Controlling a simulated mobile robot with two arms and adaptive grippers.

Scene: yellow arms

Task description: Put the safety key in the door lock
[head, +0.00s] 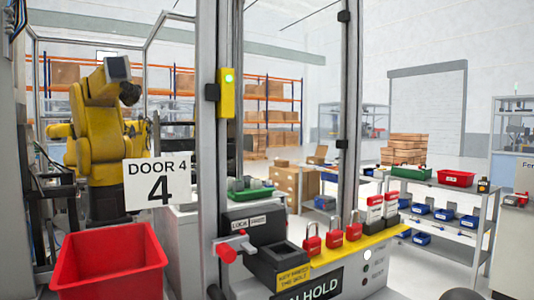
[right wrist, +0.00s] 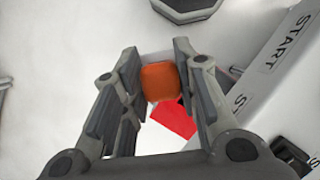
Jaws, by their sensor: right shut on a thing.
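In the right wrist view my right gripper (right wrist: 160,62) is shut on an orange block (right wrist: 160,83), which looks like the head of the safety key. The rest of the key is hidden behind the block. In the head view the door lock appears to be the dark box (head: 278,262) on the grey post, with a yellow label on its front. A lettered dark plate (head: 258,215) and a red-knobbed bolt (head: 236,246) are beside it. My left gripper is not in view. In the head view no gripper fingers can be made out.
Several red padlocks stand on a yellow ledge (head: 385,235) right of the lock. A red bin (head: 108,262) is at lower left, below the DOOR 4 sign (head: 158,183). A yellow box with a green lamp (head: 227,92) is on the post. A red piece (right wrist: 174,118) lies beyond my right fingers.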

